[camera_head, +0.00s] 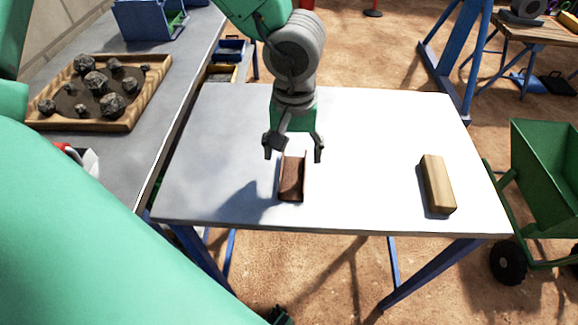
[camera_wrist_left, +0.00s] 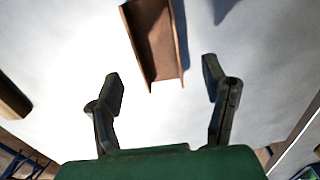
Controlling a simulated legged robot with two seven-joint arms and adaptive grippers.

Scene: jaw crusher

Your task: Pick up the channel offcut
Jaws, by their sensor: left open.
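The channel offcut (camera_head: 291,180) is a short, rusty brown U-shaped piece lying on the white table, open side up. My left gripper (camera_head: 294,152) is open and empty above the table, at the far end of the offcut. In the left wrist view the offcut (camera_wrist_left: 154,42) lies ahead of the fingertips, between their lines and apart from them. The open left gripper (camera_wrist_left: 168,92) shows both fingers spread there. My right gripper cannot be made out in either view.
A wooden block (camera_head: 438,184) lies on the right of the white table (camera_head: 370,125). A grey bench (camera_head: 115,160) at the left bears a wooden tray (camera_head: 150,97) of rocks. A green wheeled cart (camera_head: 545,165) stands at the right. The table between offcut and block is clear.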

